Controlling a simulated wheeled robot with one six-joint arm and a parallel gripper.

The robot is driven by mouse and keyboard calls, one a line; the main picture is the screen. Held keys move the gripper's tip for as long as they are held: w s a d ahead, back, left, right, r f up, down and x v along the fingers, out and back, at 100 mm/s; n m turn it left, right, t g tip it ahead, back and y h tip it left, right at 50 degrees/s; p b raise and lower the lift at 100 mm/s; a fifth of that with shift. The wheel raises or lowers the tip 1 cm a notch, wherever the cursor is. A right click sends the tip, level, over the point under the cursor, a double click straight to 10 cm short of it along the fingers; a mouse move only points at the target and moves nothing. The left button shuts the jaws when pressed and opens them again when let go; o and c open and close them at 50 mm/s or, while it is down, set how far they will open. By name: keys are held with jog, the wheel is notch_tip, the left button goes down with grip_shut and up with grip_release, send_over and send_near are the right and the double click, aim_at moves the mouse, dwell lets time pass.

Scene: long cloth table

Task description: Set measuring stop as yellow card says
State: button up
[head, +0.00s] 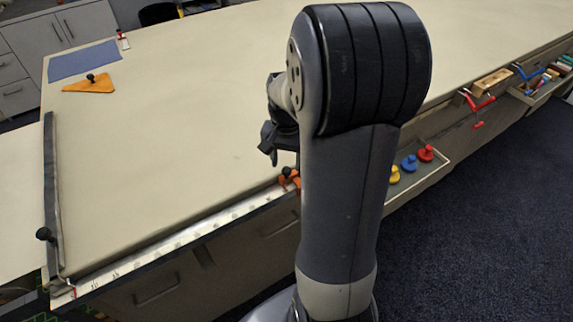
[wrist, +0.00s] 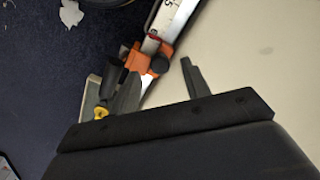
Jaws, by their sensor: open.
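The measuring rule (head: 180,238) is a pale strip with dark marks along the table's front edge. An orange measuring stop (head: 289,178) sits on it, partly hidden behind my arm. In the wrist view the orange stop (wrist: 152,58) lies just beyond the fingers, with the numbered rule (wrist: 174,18) running away from it. My gripper (head: 268,148) is above the table edge close to the stop. It is open in the wrist view (wrist: 160,80), one finger to each side, with nothing clearly held. I see no yellow card in either view.
A dark bar (head: 52,190) with a black knob lies along the left table edge. An orange triangle (head: 90,84) and blue cloth (head: 84,60) lie far left. An open drawer with yellow, blue and red knobbed pieces (head: 409,163) is right of my arm. The tabletop middle is clear.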

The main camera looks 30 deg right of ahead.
jog(key=shift+f, duration=1.15)
grip_shut()
